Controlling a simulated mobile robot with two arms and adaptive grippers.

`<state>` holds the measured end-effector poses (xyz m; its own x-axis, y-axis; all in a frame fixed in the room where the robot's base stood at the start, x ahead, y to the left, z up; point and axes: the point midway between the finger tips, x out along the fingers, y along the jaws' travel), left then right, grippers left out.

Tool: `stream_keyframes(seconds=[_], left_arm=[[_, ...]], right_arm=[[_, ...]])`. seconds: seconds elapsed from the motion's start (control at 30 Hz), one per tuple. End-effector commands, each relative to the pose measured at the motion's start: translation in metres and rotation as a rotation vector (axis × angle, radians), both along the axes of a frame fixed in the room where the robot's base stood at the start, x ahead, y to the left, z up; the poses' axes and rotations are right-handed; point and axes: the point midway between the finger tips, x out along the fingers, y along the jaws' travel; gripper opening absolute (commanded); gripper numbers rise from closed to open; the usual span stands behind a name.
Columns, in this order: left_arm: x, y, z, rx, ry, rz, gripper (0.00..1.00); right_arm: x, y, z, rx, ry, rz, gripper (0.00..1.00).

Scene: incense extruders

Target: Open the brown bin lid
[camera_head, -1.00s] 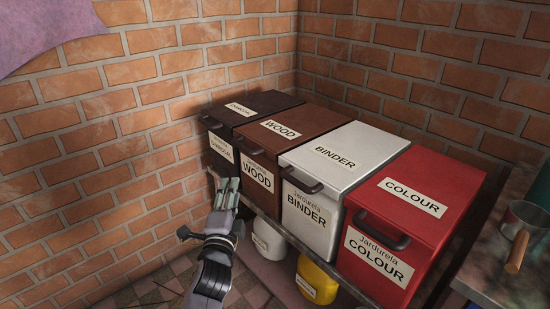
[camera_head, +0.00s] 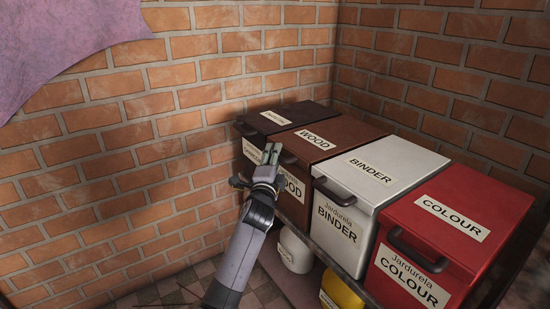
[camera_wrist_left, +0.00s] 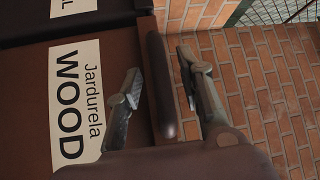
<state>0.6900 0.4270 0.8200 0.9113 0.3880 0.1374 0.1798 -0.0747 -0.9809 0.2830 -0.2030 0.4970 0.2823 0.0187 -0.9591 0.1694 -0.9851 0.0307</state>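The brown bin (camera_head: 345,151) is labelled WOOD and stands between the black and white bins. Its lid (camera_head: 340,129) lies closed. Its dark handle (camera_head: 288,159) sticks out from the lid's front edge. My left gripper (camera_head: 272,151) is at that handle and covers part of the bin's front label. In the left wrist view the handle (camera_wrist_left: 160,85) lies between the two spread fingers of my left gripper (camera_wrist_left: 159,65). The fingers look apart from it. The brown bin's front (camera_wrist_left: 115,55) with its WOOD label fills the left side there. My right gripper is not in view.
The black bin (camera_head: 296,109) stands by the corner, the white BINDER bin (camera_head: 392,158) and red COLOUR bin (camera_head: 490,205) to the right. Brick walls close in behind and left. A white tub (camera_head: 294,252) and yellow tub (camera_head: 342,291) stand below.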

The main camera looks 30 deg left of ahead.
Motion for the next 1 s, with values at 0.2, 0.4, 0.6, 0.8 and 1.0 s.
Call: stream_keyframes(seconds=[0.2,0.4,0.6,0.8,1.0], left_arm=[[0.0093,0.0042,0.0013,0.0,0.0,0.0,0.35],[0.0093,0.0041,0.0015,0.0,0.0,0.0,0.35],[0.0092,0.0039,0.0015,0.0,0.0,0.0,0.22],[0.0091,0.0039,0.0014,0.0,0.0,0.0,0.09],[0.0091,0.0037,0.0011,0.0,0.001,0.0,0.0]], right_arm=[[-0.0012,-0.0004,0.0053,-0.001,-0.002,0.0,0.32],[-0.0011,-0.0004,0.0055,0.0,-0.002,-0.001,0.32],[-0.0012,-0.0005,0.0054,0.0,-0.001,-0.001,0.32],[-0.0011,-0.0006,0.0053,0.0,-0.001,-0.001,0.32],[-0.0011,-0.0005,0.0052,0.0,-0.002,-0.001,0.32]])
